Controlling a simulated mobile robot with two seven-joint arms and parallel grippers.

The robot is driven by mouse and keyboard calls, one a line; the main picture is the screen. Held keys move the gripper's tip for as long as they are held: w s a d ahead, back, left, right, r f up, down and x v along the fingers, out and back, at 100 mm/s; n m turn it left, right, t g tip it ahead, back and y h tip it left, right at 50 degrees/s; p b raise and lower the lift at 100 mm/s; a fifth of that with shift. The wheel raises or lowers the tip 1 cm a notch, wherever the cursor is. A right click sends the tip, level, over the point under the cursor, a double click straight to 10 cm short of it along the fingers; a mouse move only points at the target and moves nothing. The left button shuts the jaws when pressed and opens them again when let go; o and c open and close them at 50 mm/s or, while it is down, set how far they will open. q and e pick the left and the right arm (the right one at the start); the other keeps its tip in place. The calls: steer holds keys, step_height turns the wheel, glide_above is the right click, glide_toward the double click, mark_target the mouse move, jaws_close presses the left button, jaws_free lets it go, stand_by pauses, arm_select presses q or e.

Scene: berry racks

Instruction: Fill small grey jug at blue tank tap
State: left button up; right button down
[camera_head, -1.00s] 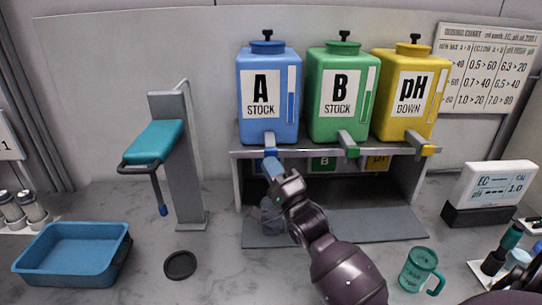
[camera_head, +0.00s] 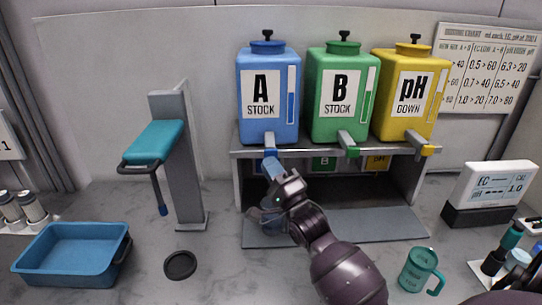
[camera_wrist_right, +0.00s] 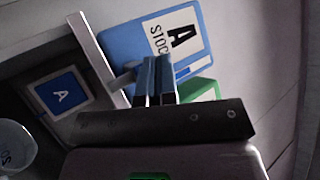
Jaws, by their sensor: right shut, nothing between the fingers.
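The blue tank (camera_head: 268,95), marked A STOCK, stands on the rack shelf, with its blue tap (camera_head: 270,152) at the front edge. My right gripper (camera_head: 272,168) is shut and empty, its fingertips at the tap. In the right wrist view the shut fingers (camera_wrist_right: 155,80) point at the blue tank (camera_wrist_right: 195,40); they hide part of the tap area, so I cannot tell whether they touch it. The small grey jug (camera_head: 257,217) is low under the tap, mostly hidden behind my right gripper. A pale jug also shows at the left edge of the right wrist view (camera_wrist_right: 14,145). My left gripper is not in view.
The green tank (camera_head: 342,100) and yellow tank (camera_head: 408,100) stand to the right on the same shelf (camera_head: 310,150). A teal mug (camera_head: 416,270) is at front right. A blue tray (camera_head: 70,250), black disc (camera_head: 180,265) and grey stand (camera_head: 188,170) are left.

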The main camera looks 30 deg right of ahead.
steer(key=shift+w, duration=0.1)
stand_by(0.3)
steer(key=shift+w+d, duration=0.25)
steer(key=shift+w, duration=0.05)
steer(key=shift+w+d, duration=0.25)
steer(key=shift+w, duration=0.2)
stand_by(1.1)
stand_by(2.8)
steer(key=shift+s+a+p, duration=0.5)
steer(key=shift+s, duration=0.35)
steer(key=s+a, duration=0.1)
steer(key=s+p, duration=0.1)
steer(key=s+a+p, duration=0.1)
steer(key=s, duration=0.1)
steer(key=shift+s+a, duration=0.1)
steer(key=shift+a, duration=0.2)
